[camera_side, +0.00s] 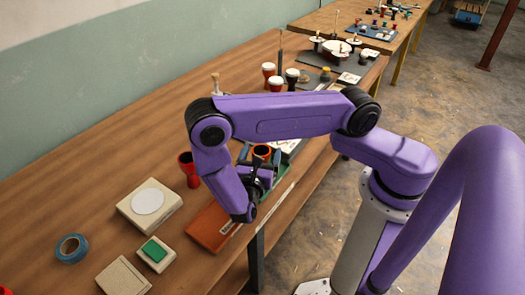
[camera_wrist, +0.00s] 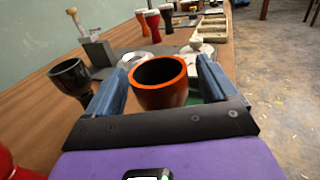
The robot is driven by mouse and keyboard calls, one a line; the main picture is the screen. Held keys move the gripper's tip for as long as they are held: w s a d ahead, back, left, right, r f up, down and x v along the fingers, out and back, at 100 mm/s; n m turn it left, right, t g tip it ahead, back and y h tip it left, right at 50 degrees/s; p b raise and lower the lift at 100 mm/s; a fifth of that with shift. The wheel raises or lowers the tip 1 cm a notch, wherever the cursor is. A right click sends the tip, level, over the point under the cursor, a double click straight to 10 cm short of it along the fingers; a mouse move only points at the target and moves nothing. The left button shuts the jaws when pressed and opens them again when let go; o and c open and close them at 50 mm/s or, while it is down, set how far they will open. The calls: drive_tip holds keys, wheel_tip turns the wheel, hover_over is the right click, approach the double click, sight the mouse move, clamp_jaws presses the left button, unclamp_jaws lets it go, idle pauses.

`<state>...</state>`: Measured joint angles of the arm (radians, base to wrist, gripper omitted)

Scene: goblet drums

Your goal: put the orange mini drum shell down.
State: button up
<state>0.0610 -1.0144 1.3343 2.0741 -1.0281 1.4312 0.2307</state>
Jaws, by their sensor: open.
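The orange mini drum shell (camera_wrist: 160,92) stands upright with its open rim up, between the two fingers of my gripper (camera_wrist: 162,70) in the wrist view. My gripper is open, with a finger on each side of the shell; a small gap shows at the right finger, and I cannot tell whether the left one touches. In the side view the shell's rim (camera_side: 262,151) shows just above my gripper (camera_side: 262,168), over a green surface at the table's near edge. The shell's lower part and its contact below are hidden.
A dark shell (camera_wrist: 72,76) stands close left of my left finger. A red shell (camera_side: 190,168) stands left of my gripper. A scale (camera_side: 150,204), blue tape (camera_side: 72,248) and an orange-brown box (camera_side: 212,226) lie nearer. Several finished drums (camera_side: 275,82) stand farther back.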

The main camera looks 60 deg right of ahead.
drive_tip(key=v, duration=1)
drive_tip(key=shift+a, duration=0.15)
drive_tip(key=s+d+r+m+g+y, duration=0.2)
drive_tip(key=s+r+m+g+y, duration=0.1)
drive_tip(key=s+r+m+y, duration=0.2)
drive_tip(key=s+d+r+m+g+y, duration=0.3)
drive_tip(key=s+r+m+y, duration=0.1)
drive_tip(key=s+r+y, duration=0.6)
drive_tip(key=shift+r+m+g+y, duration=0.4)
drive_tip(key=shift+r+y, duration=0.6)
drive_tip(key=shift+r, duration=0.3)
drive_tip(key=shift+w, duration=0.1)
